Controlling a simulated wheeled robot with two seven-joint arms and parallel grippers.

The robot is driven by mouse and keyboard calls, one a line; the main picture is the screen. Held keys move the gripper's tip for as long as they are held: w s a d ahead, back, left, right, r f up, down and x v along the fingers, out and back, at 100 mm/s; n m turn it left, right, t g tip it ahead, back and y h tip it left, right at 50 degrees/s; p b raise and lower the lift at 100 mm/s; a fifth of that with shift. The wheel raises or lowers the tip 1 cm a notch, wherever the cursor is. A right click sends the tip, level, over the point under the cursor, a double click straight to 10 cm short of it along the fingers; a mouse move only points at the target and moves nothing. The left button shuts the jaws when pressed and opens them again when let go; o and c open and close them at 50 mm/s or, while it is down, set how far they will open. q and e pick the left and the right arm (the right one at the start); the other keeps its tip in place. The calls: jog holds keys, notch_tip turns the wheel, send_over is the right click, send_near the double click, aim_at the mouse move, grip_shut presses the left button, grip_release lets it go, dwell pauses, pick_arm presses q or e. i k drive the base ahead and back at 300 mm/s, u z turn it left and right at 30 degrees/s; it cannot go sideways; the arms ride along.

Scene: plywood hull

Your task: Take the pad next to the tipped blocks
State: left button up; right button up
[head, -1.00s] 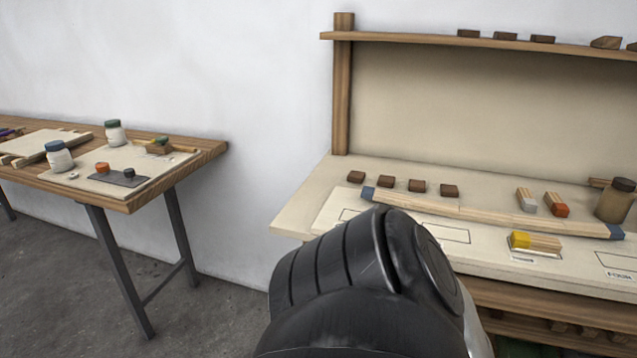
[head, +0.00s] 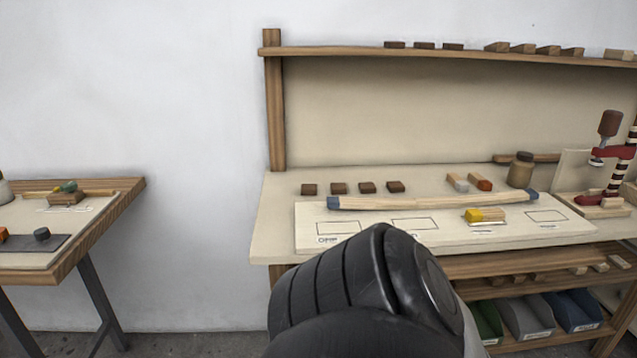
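Grey-tipped (head: 457,182) and orange-tipped (head: 480,182) wooden blocks lie side by side at the back of the bench. A yellow-tipped block (head: 485,216) lies on the white board in front of them. Several small dark brown pads (head: 338,188) stand in a row on the bench, left of the tipped blocks. More dark pads (head: 424,45) sit on the upper shelf. I cannot tell which pad is meant. A black link of my own arm fills the bottom centre and hides part of the board's front. Neither gripper's fingers show.
A curved wooden strip with blue ends (head: 430,203) lies along the white board (head: 312,225). A brown jar (head: 520,170) and a red clamp (head: 612,165) stand at the right. Bins (head: 528,316) sit below. A second table (head: 100,238) is at the left, with floor between.

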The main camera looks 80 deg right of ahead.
aim_at(396, 186)
jog(key=z, duration=2.3)
